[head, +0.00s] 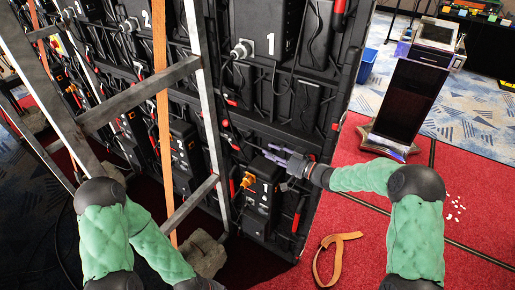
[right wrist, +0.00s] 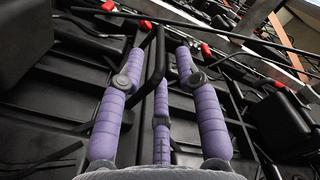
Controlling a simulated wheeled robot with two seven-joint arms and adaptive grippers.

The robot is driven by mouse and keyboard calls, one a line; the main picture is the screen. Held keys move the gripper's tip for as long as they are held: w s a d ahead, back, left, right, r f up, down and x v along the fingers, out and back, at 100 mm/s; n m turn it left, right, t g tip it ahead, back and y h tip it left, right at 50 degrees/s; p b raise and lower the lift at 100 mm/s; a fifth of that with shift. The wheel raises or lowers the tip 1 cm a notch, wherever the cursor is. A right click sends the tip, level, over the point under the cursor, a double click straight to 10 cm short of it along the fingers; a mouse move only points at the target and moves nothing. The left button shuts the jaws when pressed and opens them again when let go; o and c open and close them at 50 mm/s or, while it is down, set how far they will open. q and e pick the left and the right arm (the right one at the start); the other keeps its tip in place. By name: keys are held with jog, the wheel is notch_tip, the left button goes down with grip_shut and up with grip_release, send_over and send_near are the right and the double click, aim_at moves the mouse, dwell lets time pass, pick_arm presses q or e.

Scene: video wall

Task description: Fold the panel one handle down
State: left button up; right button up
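In the right wrist view, a black bar handle (right wrist: 154,62) stands out from the panel back, between the purple fingers of my right gripper (right wrist: 159,54). The fingers are spread, with gaps to either side of the bar; contact is not clear. My left arm shows at the lower left of the head view; its gripper is out of frame.
A metal ladder-like frame (head: 207,85) and an orange strap (head: 160,110) stand in front of the panels at left. Another strap (head: 336,255) lies on the red carpet (head: 365,225). A dark kiosk (head: 408,105) stands at right. Cables hang across the panels.

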aim_at(247, 141)
jog(key=shift+b+x, duration=0.6)
jog(key=shift+x, duration=2.55)
grip_shut()
